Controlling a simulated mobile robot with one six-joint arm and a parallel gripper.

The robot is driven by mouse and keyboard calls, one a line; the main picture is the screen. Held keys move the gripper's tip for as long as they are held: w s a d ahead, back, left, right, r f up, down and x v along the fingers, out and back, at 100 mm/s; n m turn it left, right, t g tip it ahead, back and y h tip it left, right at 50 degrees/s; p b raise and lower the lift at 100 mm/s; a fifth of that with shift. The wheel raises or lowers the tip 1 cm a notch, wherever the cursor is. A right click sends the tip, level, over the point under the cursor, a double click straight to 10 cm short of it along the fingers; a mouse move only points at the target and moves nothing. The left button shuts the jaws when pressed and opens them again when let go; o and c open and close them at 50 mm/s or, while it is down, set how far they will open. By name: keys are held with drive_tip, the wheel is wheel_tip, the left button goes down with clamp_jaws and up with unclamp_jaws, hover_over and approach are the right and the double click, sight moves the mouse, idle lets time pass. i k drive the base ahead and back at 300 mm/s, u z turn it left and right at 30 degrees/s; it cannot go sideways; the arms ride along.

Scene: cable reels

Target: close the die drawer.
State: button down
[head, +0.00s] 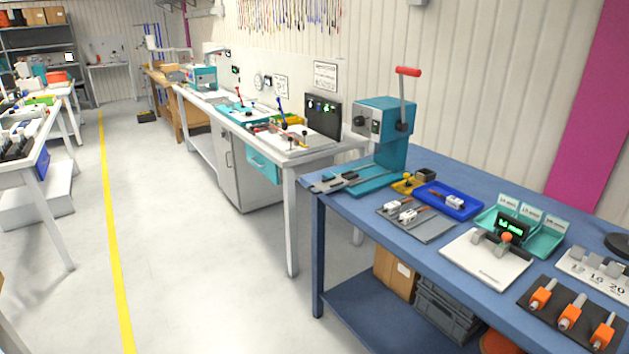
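A teal drawer (262,167) with a small handle on its front sits under the top of the white bench (291,180), in the middle of the head view. It is beside the grey cabinet door (236,172). Its front seems to stand out a little from the bench, but the drawer is small here and I cannot tell how far out it is. The inside of the drawer is hidden. My gripper is not in view.
A blue bench (350,219) at right carries a teal lever press (385,130), a blue tray (447,201) and other fixtures. Grey floor (190,260) is clear in front of the drawer, left to the yellow line (112,230). White tables (45,165) stand at far left.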

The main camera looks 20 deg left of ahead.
sight(328, 185)
drive_tip(key=i, duration=0.75)
drive_tip(key=z, duration=1.1)
drive_tip(key=k, duration=0.15)
drive_tip(key=u, duration=3.2)
drive_tip(key=k, duration=0.15)
drive_tip(key=u, duration=1.45)
drive_tip(key=i, duration=0.1)
